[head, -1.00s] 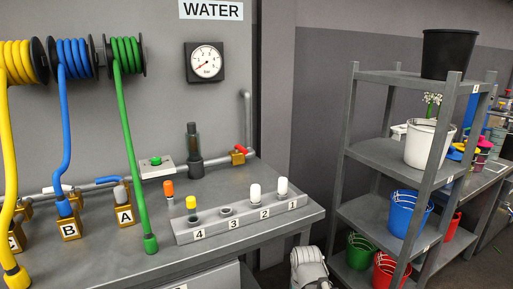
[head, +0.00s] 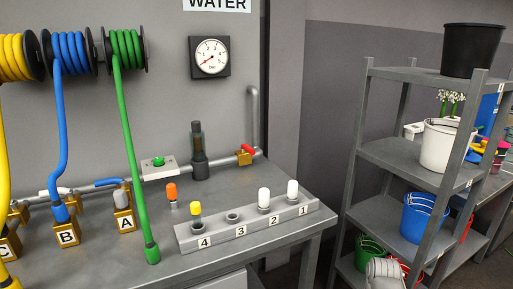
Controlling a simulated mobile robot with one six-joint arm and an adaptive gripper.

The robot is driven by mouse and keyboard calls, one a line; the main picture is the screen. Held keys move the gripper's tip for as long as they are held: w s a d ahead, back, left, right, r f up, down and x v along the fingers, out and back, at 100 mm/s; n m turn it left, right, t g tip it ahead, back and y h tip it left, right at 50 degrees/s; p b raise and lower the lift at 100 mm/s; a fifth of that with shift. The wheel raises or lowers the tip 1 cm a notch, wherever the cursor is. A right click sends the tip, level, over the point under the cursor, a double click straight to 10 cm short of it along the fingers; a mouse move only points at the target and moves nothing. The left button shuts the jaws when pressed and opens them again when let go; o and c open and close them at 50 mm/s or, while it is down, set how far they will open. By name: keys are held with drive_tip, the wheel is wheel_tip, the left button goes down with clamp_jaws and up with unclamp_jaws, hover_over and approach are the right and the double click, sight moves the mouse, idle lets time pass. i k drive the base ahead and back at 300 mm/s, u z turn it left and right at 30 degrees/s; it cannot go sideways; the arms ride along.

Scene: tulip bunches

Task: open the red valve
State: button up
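The red valve is a red lever handle (head: 248,150) on a brass body (head: 243,158). It sits in the grey pipe at the back right of the grey bench, just left of the vertical pipe by the wall edge. The red handle lies roughly along the pipe, slightly tilted. A pale grey rounded part of my arm (head: 385,268) shows at the bottom, right of the bench and well apart from the valve. My gripper's fingers cannot be made out.
A grey block (head: 215,238) with slots numbered 1 to 4 stands at the bench's front. A green hose (head: 131,160) hangs onto the bench at left. A pressure gauge (head: 209,57) is on the wall. A grey shelf rack (head: 400,152) with buckets stands right.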

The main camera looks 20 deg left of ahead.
sight(245, 146)
drive_tip(key=k, duration=1.3)
drive_tip(key=u, duration=0.7)
drive_tip(key=i, duration=1)
drive_tip(key=z, duration=0.05)
